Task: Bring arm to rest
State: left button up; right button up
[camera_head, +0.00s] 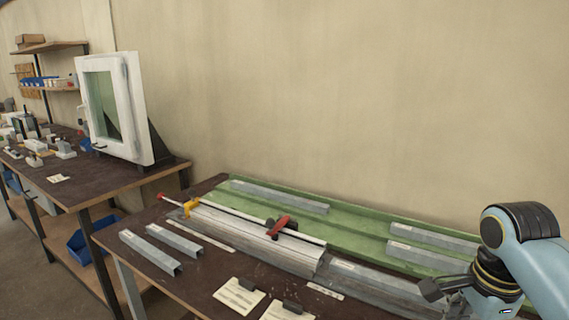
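My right arm comes in at the right edge, bent downward over the right end of the bench. Part of my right gripper (435,290) shows as a dark finger low in the picture, close to the grey profile on the bench. The rest of it is hidden by the arm or cut off, so I cannot tell whether it is open or holds anything. My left arm and gripper are out of view.
Grey metal profiles lie in the green tray (350,221), and two short profiles (178,240) lie at the bench's front left. Paper cards (238,298) lie at the front. A white window frame (117,108) stands on the left table. The wall is close behind.

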jog(key=s+a+r+n+t, duration=0.1)
jog(key=s+r+n, duration=0.1)
jog(key=s+n, duration=0.75)
jog(key=s+a+r+n+t, duration=0.2)
jog(key=s+r+n, duration=0.1)
jog(key=s+n, duration=0.65)
notch_tip(320, 180, down, 34)
jog(key=s+d+g+b, duration=0.2)
jog(key=d+b, duration=0.1)
jog(key=b, duration=0.6)
pick_arm(q)
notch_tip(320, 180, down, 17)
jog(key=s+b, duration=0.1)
jog(key=b, duration=0.6)
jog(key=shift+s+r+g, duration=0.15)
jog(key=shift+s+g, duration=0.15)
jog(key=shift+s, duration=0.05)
pick_arm(e)
jog(key=s+f, duration=0.9)
jog(key=f, duration=0.3)
jog(key=s+f+g, duration=0.1)
jog(key=s+f, duration=0.9)
jog(key=f, duration=0.3)
jog(key=shift+s+d+f+m, duration=0.2)
jog(key=shift+d+m, duration=0.1)
jog(key=shift+d, duration=0.15)
pick_arm(q)
jog(key=shift+b, duration=0.3)
